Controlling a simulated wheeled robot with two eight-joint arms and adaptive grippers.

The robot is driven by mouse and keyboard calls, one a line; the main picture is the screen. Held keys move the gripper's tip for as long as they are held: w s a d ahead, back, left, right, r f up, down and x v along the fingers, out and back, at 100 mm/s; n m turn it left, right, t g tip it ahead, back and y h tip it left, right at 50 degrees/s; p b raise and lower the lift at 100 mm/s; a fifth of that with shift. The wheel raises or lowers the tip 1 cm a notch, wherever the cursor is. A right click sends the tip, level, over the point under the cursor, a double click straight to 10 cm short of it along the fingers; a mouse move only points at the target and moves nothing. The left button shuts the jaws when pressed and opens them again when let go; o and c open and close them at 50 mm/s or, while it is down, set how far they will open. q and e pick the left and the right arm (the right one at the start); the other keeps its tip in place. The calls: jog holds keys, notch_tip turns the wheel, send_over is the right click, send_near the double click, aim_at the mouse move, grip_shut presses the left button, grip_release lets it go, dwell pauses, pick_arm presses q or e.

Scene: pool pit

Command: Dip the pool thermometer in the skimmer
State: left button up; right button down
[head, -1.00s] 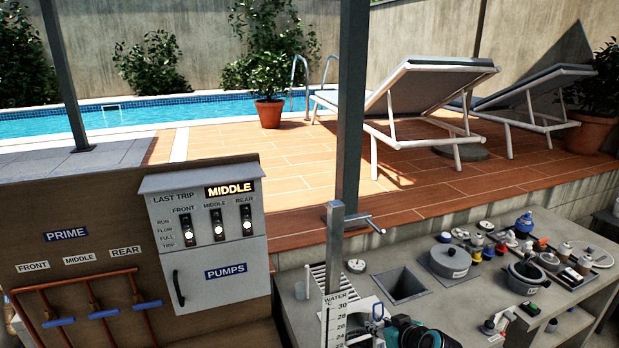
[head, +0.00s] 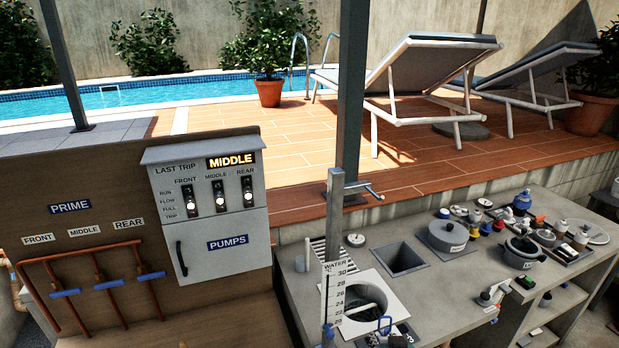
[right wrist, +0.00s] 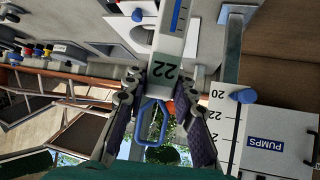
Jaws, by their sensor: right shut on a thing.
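The pool thermometer is in my right gripper (right wrist: 158,86). In the right wrist view its grey end (right wrist: 163,70) reads 22, with a white body and a blue bar beyond. The skimmer seems to be the white square plate (head: 398,306) with a round, dark opening in the counter. The lower tip is not clear. My left gripper is not in view.
A tall water scale (head: 335,285) stands just left of the skimmer. A square hole (head: 406,258) lies behind it. A lidded pot (head: 447,236) and several small items crowd the counter's right. The pump box (head: 210,225) and copper pipes are left.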

pick_arm(q)
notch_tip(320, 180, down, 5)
jog(key=b, duration=0.4)
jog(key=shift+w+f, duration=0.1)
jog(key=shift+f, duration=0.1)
pick_arm(e)
notch_tip(320, 180, down, 6)
jog(key=shift+w+r, duration=0.15)
jog(key=shift+r, duration=0.1)
